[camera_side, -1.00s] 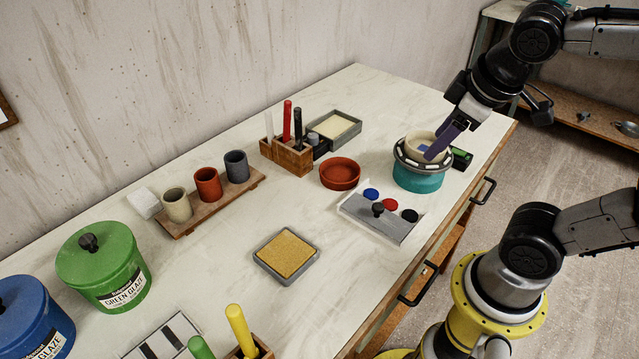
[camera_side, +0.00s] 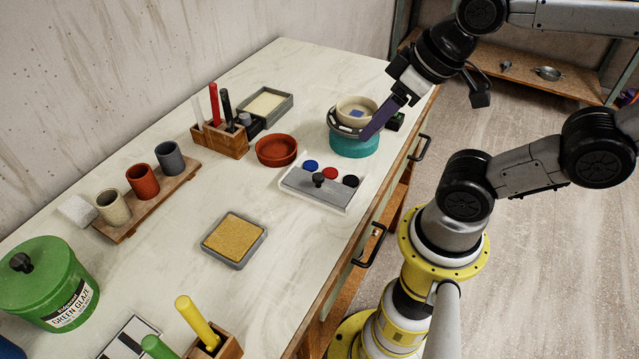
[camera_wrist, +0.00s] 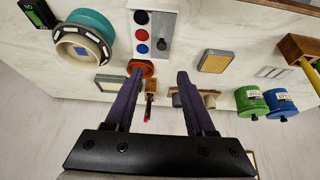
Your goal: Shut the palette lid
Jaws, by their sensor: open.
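The palette (camera_side: 338,201) is a white tray on the table. Its grey lid (camera_side: 302,184) with a black knob (camera_side: 318,180) covers one side, leaving blue, red and black paint wells uncovered. The palette (camera_wrist: 172,8) is also in the wrist view, top centre, with the lid (camera_wrist: 163,25) on the right of the wells. My gripper (camera_side: 380,124) has purple fingers and shows near the turntable, right of and behind the palette in the side view. In the wrist view my gripper (camera_wrist: 160,76) is open, with nothing between its fingers; the gap between fingertips is hard to see in the side view.
A teal turntable (camera_side: 354,147) carries a cream bowl (camera_side: 357,108) beside my fingers. A red dish (camera_side: 277,150) and tool box (camera_side: 222,140) stand left of it. A sponge tray (camera_side: 235,240) lies nearer the camera. Bare table surrounds the palette's left and near sides.

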